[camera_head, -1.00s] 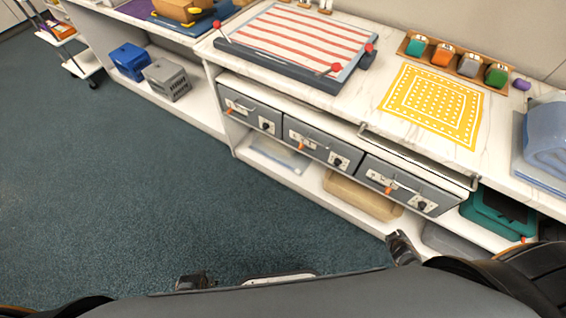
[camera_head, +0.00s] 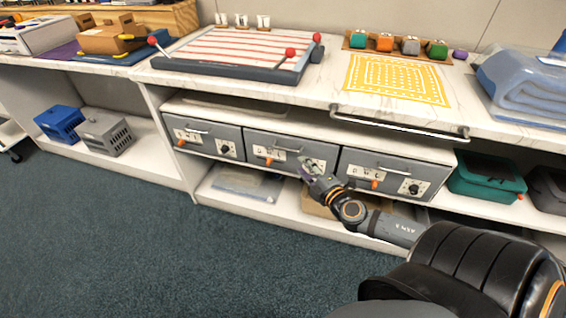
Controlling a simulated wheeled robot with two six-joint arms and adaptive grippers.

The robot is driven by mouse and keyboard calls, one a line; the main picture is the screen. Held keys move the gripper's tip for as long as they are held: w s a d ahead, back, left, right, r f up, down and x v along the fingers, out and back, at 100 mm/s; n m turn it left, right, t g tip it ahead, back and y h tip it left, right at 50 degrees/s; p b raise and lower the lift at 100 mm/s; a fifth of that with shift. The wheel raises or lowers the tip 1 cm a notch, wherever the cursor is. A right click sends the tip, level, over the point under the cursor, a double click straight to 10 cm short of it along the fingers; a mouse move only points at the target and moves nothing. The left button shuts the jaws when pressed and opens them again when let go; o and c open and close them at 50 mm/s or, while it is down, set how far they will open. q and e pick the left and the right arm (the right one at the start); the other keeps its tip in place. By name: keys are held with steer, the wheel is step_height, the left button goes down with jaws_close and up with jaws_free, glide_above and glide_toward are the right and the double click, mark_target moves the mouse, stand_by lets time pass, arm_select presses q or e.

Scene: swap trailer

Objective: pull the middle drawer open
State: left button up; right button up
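The middle drawer (camera_head: 257,142) is the centre one of three grey drawers under the marble counter. Its front looks level with its neighbours, so it appears closed. It has a thin bar handle (camera_head: 287,150) and an orange lever (camera_head: 268,162) at the lower left. My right gripper (camera_head: 312,164) is in front of the right part of this drawer front, just right of the handle, and hides whatever is there. Whether it touches the drawer, and whether its fingers are apart, is too small to tell. My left gripper is out of view.
The left drawer (camera_head: 200,137) and right drawer (camera_head: 385,165) flank it, both looking closed. A metal rail (camera_head: 400,125) runs along the counter edge above. A tan tray (camera_head: 320,210) lies on the shelf below, partly behind my arm. The carpet (camera_head: 150,240) in front is clear.

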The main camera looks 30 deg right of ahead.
mark_target(288, 150)
arm_select(q)
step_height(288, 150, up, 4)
steer(key=b, duration=0.1)
arm_select(e)
steer(key=w, duration=0.7)
steer(key=shift+w+d+f, duration=0.15)
steer(key=shift+d+f, duration=0.25)
steer(key=w, duration=0.1)
steer(key=w+p, duration=0.1)
steer(key=shift+w+f, duration=0.25)
steer(key=shift+w, duration=0.05)
steer(key=shift+w+f, duration=0.1)
steer(key=shift+w, duration=0.1)
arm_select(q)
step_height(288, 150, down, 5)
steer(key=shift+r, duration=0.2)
arm_select(e)
jaws_close()
